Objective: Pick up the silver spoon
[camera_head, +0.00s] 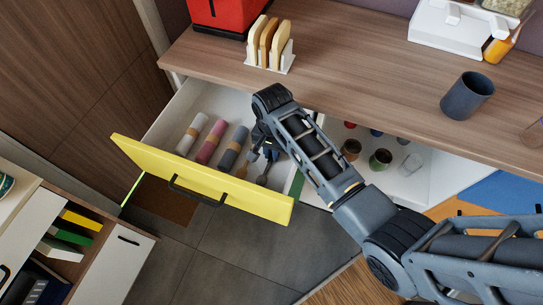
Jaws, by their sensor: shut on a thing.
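My gripper (262,148) reaches down into the open drawer (150,143), at its right side. It is shut on a slim utensil, which I take to be the silver spoon (264,174); the grip itself is small and partly hidden by my arm. A second small utensil end (243,167) shows just left of it. I cannot clearly tell the shape or colour of either utensil, or whether the held one touches the drawer floor.
Rolled white, pink and grey cloths (211,140) lie left of my gripper. The yellow drawer front (200,180) stands in front. The wooden counter (350,70) overhangs behind, with a rack (270,45) and a dark cup (467,96). Jars (380,159) stand to the right.

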